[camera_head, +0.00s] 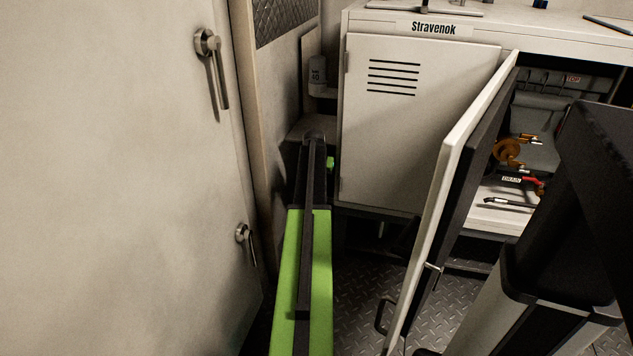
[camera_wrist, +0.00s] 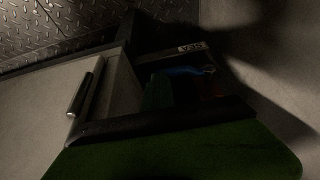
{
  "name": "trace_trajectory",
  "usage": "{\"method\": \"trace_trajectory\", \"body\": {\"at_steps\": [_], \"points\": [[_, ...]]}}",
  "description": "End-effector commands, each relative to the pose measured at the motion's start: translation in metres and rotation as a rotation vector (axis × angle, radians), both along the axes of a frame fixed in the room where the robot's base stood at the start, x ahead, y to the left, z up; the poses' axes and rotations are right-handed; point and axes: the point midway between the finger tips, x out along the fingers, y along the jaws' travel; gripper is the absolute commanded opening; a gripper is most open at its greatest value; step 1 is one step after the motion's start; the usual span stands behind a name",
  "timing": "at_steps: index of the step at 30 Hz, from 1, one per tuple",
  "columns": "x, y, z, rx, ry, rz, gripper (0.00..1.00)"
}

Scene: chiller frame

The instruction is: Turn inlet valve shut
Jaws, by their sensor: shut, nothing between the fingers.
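In the head view, an open cabinet bay on the right shows an orange-brown round valve part (camera_head: 507,152) with brassy fittings. Below it a red lever (camera_head: 532,180) sits beside a small label (camera_head: 511,179) that seems to read DRAIN. I cannot tell which of these is the inlet valve. A large dark link, which looks like part of my arm, covers the bay's right side. My gripper's fingers do not show in either view. The wrist view is dark and shows no valve that I can make out.
The open cabinet door (camera_head: 450,190) juts toward me. A closed vented door (camera_head: 415,125) is left of it. A long green and black object (camera_head: 318,270) stands mid-floor. A blue item (camera_wrist: 182,71) shows in the wrist view. Some plate floor (camera_head: 365,275) is bare.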

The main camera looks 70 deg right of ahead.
Motion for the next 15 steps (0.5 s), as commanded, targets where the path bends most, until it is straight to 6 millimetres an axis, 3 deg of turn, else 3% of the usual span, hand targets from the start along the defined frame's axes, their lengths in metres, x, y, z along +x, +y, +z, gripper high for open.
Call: {"method": "trace_trajectory", "body": {"at_steps": [15], "points": [[0.0081,0.0092,-0.0002,0.011,0.004,0.013,0.0]]}}
